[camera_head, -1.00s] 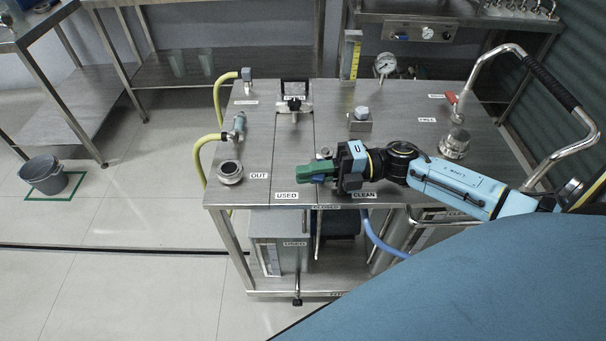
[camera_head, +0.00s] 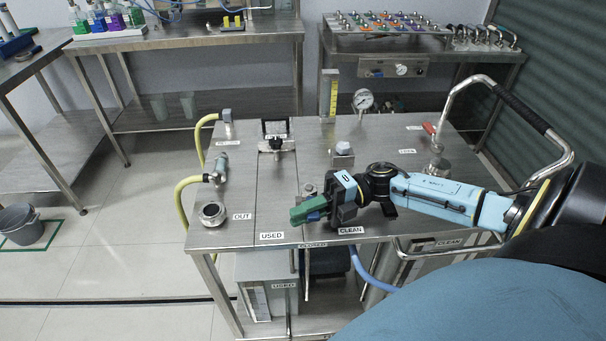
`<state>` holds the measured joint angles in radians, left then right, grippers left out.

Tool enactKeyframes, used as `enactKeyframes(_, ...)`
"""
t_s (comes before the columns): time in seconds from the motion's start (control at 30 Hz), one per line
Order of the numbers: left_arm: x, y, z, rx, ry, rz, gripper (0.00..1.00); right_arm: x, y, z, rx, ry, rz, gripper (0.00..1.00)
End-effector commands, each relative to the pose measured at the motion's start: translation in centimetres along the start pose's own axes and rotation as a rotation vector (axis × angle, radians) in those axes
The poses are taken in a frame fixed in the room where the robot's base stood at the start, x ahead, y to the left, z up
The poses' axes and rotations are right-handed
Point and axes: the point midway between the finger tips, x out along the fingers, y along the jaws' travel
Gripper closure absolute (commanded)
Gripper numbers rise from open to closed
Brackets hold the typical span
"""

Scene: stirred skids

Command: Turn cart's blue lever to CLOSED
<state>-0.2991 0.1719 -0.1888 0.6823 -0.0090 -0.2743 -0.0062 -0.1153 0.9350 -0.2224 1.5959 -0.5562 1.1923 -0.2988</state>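The steel cart (camera_head: 225,240) stands in front of me. My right gripper (camera_head: 306,212) reaches in from the right, low over the cart's front edge between the USED label (camera_head: 272,236) and the CLEAN label (camera_head: 351,230). Its green fingers point left. A small dark blue part (camera_head: 315,216) shows against the fingers; I cannot tell whether it is the blue lever or whether it is gripped. A label that seems to read CLOSED (camera_head: 312,244) is on the front edge just below. A small metal fitting (camera_head: 308,190) shows behind the gripper. My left gripper is out of view.
A red lever (camera_head: 428,128) and metal fitting stand at the cart's right, near the tall push handle (camera_head: 520,105). A gauge (camera_head: 362,101) and yellow hoses (camera_head: 182,200) edge the top. A grey bucket (camera_head: 20,225) stands on the floor at far left.

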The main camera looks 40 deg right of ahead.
Motion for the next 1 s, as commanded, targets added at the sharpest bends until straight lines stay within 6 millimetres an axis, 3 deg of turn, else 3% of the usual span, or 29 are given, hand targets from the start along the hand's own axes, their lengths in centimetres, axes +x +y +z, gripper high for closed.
enactKeyframes(0.17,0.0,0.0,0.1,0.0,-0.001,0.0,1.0,0.0,0.0,0.0,-0.001,-0.001,0.0,0.65)
enactKeyframes(0.53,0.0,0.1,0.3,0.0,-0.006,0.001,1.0,-0.8,-0.1,0.0,0.002,-0.001,-0.002,0.65)
enactKeyframes(1.0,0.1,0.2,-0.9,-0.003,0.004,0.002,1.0,-9.9,-0.1,0.1,0.001,-0.004,-0.003,0.65)
